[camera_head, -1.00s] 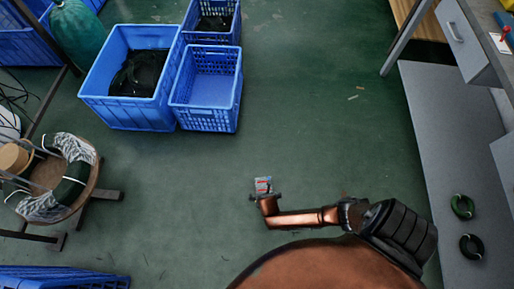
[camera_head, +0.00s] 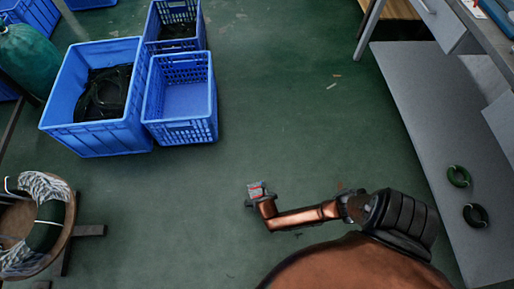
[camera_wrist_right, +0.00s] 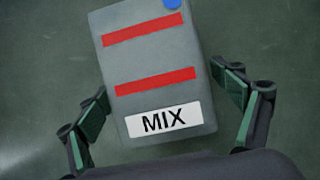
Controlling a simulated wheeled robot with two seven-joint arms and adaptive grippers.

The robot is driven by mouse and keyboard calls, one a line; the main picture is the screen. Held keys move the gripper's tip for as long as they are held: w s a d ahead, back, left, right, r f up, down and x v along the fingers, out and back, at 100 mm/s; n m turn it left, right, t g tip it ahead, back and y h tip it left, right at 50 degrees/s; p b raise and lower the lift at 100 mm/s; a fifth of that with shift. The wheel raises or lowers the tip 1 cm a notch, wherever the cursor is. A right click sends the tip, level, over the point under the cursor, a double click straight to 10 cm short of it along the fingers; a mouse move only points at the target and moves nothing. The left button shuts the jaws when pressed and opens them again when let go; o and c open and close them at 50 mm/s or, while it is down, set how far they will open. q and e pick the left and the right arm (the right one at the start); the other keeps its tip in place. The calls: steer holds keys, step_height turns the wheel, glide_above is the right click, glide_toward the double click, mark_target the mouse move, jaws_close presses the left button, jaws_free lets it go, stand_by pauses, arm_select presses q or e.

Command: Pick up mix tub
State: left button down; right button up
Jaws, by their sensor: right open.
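The mix tub is a grey block-shaped container with two red stripes, a blue spot at its far end and a white label reading MIX. It fills the middle of the right wrist view (camera_wrist_right: 160,62) and shows small in the head view (camera_head: 256,189). My right gripper (camera_wrist_right: 158,86) is open, with one green-padded finger on each side of the tub's lower part. Small gaps seem to show between the pads and the tub. In the head view the right gripper (camera_head: 257,201) is at the tub's near side. What supports the tub cannot be told. My left gripper is not seen.
Blue crates (camera_head: 190,131) stand on the green floor at upper left, some with dark contents. A wooden spool (camera_head: 65,235) with cable is at lower left. A grey bench with a low shelf (camera_head: 415,95) and two coils is on the right. The middle floor is clear.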

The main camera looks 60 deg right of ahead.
steer(key=c, duration=1.4)
steer(key=shift+r, duration=0.1)
